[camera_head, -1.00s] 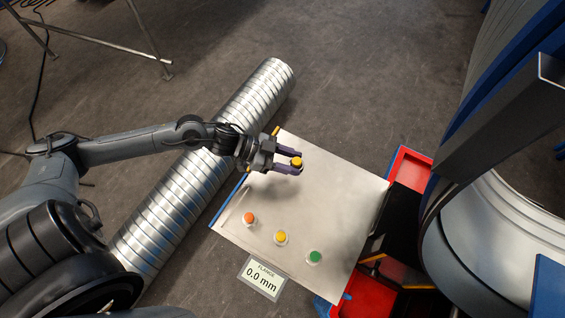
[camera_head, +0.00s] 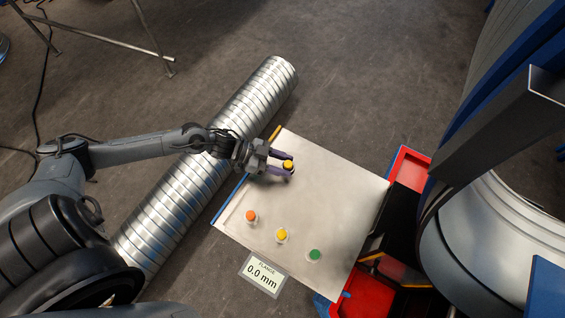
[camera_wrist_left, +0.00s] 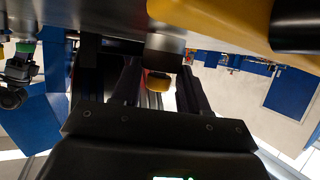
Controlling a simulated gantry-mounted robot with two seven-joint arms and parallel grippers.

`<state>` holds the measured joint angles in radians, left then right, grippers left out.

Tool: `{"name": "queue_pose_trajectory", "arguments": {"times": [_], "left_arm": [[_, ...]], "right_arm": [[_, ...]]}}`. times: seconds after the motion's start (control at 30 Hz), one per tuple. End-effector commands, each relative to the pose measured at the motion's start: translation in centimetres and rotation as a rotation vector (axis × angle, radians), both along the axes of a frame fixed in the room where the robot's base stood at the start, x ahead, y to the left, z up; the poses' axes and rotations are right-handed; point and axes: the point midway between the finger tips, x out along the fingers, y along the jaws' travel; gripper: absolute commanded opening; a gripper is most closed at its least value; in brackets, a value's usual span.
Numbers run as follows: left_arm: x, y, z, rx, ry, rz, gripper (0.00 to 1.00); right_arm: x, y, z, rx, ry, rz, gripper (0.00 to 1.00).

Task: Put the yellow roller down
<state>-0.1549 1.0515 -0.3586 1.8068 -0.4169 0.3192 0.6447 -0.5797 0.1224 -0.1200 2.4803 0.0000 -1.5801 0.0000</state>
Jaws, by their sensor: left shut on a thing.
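The yellow roller (camera_head: 288,164) is a small round yellow-topped piece held between the fingers of my left gripper (camera_head: 285,168), over the upper left part of the pale panel (camera_head: 340,190). The gap between roller and panel cannot be judged. My right gripper is not in view.
Orange (camera_head: 251,216), yellow (camera_head: 281,235) and green (camera_head: 315,255) round-topped pieces stand in the panel's lower part. A ridged metal duct (camera_head: 180,205) lies left of the panel. A red tray (camera_head: 405,165) is at right. The panel's middle is clear.

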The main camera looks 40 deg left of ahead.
Motion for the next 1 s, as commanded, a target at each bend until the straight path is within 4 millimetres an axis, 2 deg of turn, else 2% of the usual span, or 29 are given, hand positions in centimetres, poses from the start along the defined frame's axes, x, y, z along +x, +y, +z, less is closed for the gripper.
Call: {"name": "queue_pose_trajectory", "arguments": {"times": [0.17, 0.2, 0.37, 0.77, 1.0], "left_arm": [[0.0, 0.0, -0.3, -0.001, -0.001, 0.001, 0.02], [0.0, 0.0, -0.4, -0.001, 0.001, 0.000, 0.45], [0.0, 0.0, -0.4, 0.001, 0.001, 0.000, 0.69], [0.0, 0.0, 0.2, 0.001, 0.000, 0.000, 0.69], [-1.3, 1.8, 0.7, 0.004, 0.004, 0.000, 0.69]], "right_arm": [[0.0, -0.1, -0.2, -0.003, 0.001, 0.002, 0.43], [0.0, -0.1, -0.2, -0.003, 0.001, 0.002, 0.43], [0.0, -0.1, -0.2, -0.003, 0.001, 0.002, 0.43], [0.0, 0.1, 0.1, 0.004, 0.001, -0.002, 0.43], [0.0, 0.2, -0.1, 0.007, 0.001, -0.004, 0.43]]}}
